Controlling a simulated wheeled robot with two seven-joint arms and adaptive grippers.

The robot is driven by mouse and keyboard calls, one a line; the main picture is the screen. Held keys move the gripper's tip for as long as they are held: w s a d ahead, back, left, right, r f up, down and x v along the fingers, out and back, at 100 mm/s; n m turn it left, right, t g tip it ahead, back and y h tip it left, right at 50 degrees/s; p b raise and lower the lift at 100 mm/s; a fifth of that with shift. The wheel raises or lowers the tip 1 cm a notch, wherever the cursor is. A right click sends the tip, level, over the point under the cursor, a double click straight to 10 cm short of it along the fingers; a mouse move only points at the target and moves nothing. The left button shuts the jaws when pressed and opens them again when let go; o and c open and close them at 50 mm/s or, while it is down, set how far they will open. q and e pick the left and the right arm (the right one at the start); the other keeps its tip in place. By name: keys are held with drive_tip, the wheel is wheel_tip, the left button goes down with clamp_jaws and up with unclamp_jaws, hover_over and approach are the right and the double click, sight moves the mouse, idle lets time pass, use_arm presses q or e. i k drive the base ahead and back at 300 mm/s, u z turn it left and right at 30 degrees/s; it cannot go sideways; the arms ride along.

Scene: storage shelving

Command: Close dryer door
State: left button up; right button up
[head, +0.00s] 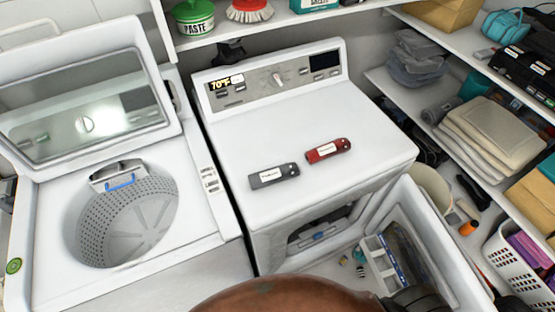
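The white dryer (300,120) stands in the middle of the head view, with a control panel (275,78) at its back. Its front opening (320,232) is partly visible below the top edge and looks dark inside. The dryer door (428,222) is open, swung out from the right side of the front; its inner side with a dark window faces left. A brown rounded shape and a dark part at the bottom edge hide the lower area near the door. Neither of my grippers can be made out.
A grey device (274,176) and a red one (327,151) lie on the dryer top. A top-loading washer (190,232) with its lid up stands left. Shelves with folded towels (490,140) and a white basket (520,262) crowd the right, close to the door.

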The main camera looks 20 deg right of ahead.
sight(426, 249)
drive_tip(key=k, duration=0.95)
drive_tip(key=z, duration=1.55)
drive_tip(key=i, duration=0.7)
drive_tip(key=z, duration=0.25)
